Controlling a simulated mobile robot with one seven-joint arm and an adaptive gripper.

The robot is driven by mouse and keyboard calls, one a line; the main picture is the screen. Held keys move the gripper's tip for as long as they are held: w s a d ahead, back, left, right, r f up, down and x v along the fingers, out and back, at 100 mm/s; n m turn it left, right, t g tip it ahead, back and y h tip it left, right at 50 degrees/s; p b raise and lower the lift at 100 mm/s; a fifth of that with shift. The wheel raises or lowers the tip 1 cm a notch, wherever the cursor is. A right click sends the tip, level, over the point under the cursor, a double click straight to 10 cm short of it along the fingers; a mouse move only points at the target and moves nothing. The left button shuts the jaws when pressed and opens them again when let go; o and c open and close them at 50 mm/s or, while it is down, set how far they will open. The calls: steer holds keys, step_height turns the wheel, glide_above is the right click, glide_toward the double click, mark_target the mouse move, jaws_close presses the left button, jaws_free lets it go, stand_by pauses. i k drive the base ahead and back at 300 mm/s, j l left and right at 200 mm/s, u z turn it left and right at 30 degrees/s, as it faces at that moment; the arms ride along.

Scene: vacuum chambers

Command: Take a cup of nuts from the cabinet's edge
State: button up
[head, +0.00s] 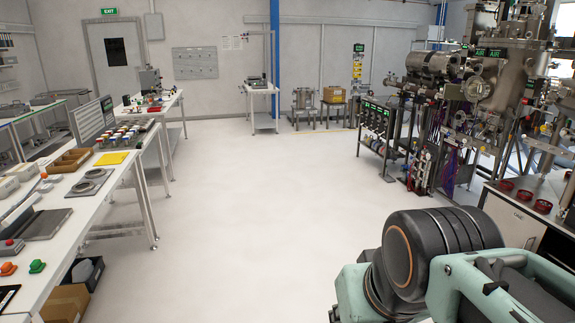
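Three small red cups, a near one (543,206), a middle one (524,196) and a far one (506,186), stand in a row along the left edge of a cabinet (513,222) at the right. They look like open, shallow cups; what they hold is too small to tell. The cabinet has a pale top and a light front with dark edges; my arm hides its lower part. My arm fills the bottom right corner, in front of the cabinet and nearer to the camera. My gripper does not show.
A long white workbench (75,205) with trays and parts runs along the left. The pale floor (250,200) between is clear.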

mark_target(506, 185)
steer(key=i+z, duration=0.35)
steer(key=i, duration=0.15)
steer(key=i+z, duration=0.75)
steer(key=i, duration=0.2)
steer(key=i+j+z, duration=0.1)
steer(key=i+z, duration=0.25)
steer(key=i, duration=0.15)
steer(key=i+z, duration=0.45)
steer(key=i, duration=0.65)
steer(key=i+u, duration=0.1)
steer(key=i, duration=0.25)
steer(key=i+l, duration=0.15)
steer(key=i, duration=0.25)
steer(key=u, duration=0.05)
